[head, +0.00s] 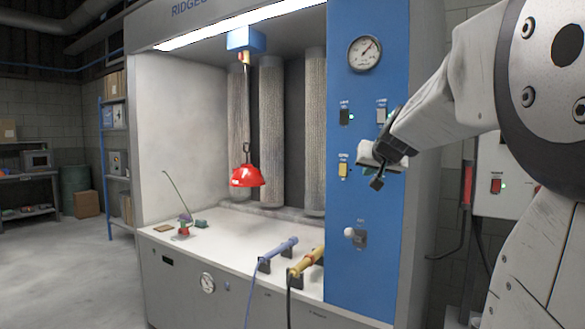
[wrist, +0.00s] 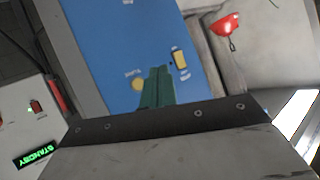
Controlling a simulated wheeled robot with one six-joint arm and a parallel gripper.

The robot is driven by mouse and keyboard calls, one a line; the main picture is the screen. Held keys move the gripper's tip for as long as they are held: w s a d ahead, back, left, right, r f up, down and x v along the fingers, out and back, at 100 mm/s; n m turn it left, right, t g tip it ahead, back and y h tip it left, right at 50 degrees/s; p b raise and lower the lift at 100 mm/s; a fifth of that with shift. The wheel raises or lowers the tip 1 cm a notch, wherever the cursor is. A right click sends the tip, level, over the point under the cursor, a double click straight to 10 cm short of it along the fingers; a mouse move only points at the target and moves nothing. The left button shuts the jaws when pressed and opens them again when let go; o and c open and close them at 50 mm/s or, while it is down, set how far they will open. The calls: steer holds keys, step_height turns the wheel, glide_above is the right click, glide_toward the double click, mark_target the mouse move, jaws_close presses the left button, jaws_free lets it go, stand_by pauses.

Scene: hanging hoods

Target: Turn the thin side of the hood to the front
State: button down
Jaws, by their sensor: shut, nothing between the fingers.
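The red hood (head: 248,177) hangs from a hook and rod below a blue box (head: 245,41) inside the booth. It looks like a dome with a wider lower rim; I cannot tell which side is thin. It also shows at the top of the wrist view (wrist: 225,23). My gripper (head: 376,182) is in front of the blue control panel (head: 367,285), to the right of the hood and well apart from it. In the wrist view its green fingers (wrist: 158,86) are together and empty, in front of the panel by the yellow switch (wrist: 180,58).
The panel carries a round gauge (head: 364,53), a black switch (head: 344,117), a yellow switch (head: 343,170) and a white-knobbed lever (head: 355,236). Blue (head: 278,248) and yellow (head: 308,260) tools lie on stands on the white ledge (head: 225,237). Open air surrounds the hood.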

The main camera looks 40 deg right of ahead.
steer(key=w+d, duration=0.3)
steer(key=d, duration=0.5)
steer(key=shift+w, duration=0.15)
stand_by(2.0)
steer(key=shift+w+d, duration=0.15)
steer(key=shift+d, duration=0.15)
